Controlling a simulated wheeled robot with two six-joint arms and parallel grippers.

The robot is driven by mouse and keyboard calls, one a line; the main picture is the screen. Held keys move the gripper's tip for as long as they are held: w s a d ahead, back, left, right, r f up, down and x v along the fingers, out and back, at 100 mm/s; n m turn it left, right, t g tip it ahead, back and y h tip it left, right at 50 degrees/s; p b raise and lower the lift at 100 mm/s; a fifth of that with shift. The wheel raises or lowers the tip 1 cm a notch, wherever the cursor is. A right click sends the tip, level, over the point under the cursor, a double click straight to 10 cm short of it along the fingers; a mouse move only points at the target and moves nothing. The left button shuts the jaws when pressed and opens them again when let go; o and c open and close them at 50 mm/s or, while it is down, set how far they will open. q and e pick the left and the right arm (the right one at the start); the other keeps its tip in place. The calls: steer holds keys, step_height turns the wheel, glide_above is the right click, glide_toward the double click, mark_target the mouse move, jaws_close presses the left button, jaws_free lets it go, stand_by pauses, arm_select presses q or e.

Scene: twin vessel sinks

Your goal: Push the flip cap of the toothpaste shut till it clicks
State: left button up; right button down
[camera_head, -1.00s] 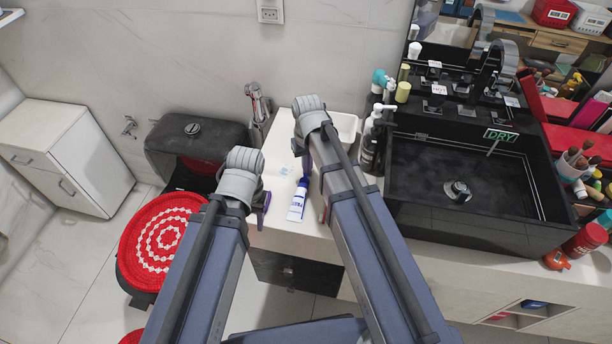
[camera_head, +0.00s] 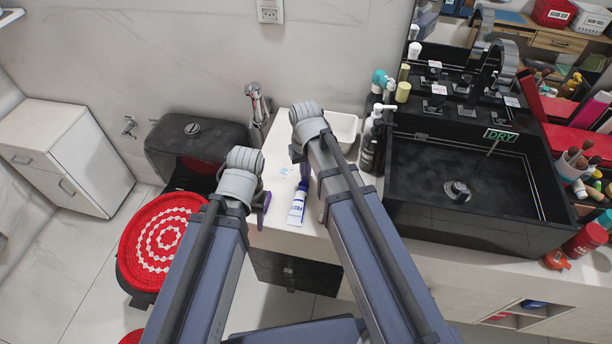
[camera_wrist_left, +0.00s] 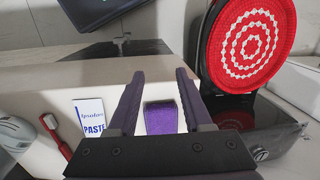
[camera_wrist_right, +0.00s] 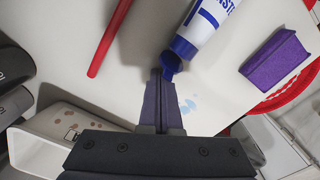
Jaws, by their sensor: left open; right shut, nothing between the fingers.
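The toothpaste tube (camera_head: 297,208), white with blue print, lies on the pale counter between my two arms. In the right wrist view the tube (camera_wrist_right: 207,22) has a blue shoulder, and its blue flip cap (camera_wrist_right: 172,64) appears to stand open at its end. My right gripper (camera_wrist_right: 161,74) is shut and empty, with its tips right at the cap; I cannot tell whether they touch. My left gripper (camera_wrist_left: 158,76) is open and empty, left of the tube in the head view. The left wrist view also shows the tube (camera_wrist_left: 90,115).
A purple block (camera_wrist_right: 274,57) lies on the counter near the tube; the left wrist view shows it between the fingers' outlines. A red toothbrush (camera_wrist_right: 108,38) lies nearby. A white tray (camera_head: 346,128), bottles (camera_head: 374,140) and the black sink (camera_head: 420,205) are to the right.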

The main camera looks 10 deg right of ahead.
steer(key=shift+s+a, duration=0.25)
steer(key=shift+s, duration=0.4)
steer(key=shift+s+a, duration=0.25)
steer(key=shift+s, duration=0.35)
steer(key=shift+w, duration=0.15)
steer(key=shift+w+d, duration=0.4)
steer(key=shift+w, duration=0.45)
steer(key=shift+r, duration=0.1)
step_height(320, 180, up, 8)
steer(key=p, duration=0.8)
steer(key=shift+s, duration=0.1)
